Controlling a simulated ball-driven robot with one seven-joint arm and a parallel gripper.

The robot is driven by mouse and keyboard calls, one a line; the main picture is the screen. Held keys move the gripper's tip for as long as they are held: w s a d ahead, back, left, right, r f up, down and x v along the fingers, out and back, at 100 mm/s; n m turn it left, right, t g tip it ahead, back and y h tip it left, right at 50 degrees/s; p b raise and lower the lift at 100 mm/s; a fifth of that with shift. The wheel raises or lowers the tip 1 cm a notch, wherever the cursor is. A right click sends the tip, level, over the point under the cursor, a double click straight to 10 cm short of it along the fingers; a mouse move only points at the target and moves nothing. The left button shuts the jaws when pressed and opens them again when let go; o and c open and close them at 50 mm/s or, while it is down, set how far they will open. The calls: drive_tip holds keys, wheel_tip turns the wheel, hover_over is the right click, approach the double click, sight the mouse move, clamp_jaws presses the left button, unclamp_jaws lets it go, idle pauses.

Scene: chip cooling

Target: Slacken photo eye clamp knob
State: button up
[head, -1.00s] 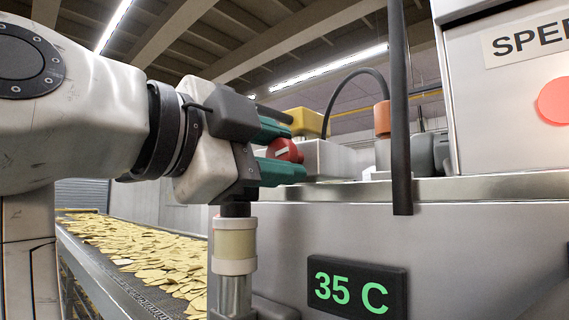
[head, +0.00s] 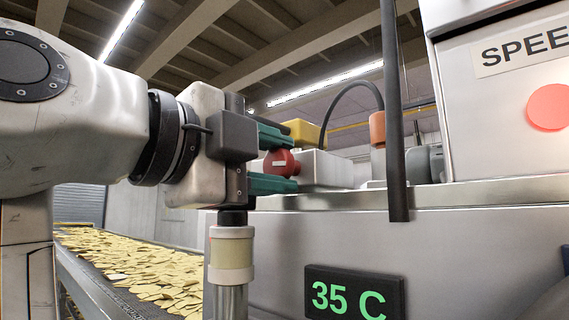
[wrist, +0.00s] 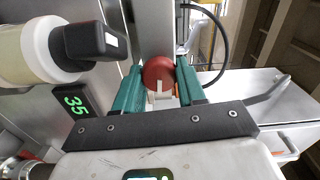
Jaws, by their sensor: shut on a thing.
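The red clamp knob (head: 280,170) with a white bar on its face sits in front of a light grey box (head: 325,168). A yellow block (head: 303,131), perhaps the photo eye, stands just above and behind it. My gripper (head: 289,162) has one teal finger above and one below the knob, shut on it. In the wrist view the knob (wrist: 158,70) fills the gap between the fingers of my gripper (wrist: 158,78), with its white pointer toward the palm. The clamp behind the knob is mostly hidden.
A dark vertical post (head: 394,120) and a curved black cable (head: 345,95) stand right of the knob. A cylinder with a cream band (head: 232,254) is close below my gripper. A 35 C display (head: 355,293) is on the machine front; chips (head: 135,270) cover the conveyor at left.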

drive_tip(key=shift+f, duration=0.1)
drive_tip(key=o, duration=1.1)
drive_tip(key=shift+c, duration=0.2)
drive_tip(key=shift+s+a, duration=0.1)
drive_tip(key=v, duration=1)
drive_tip(key=shift+s+a+p, duration=0.2)
drive_tip(key=shift+p, duration=0.25)
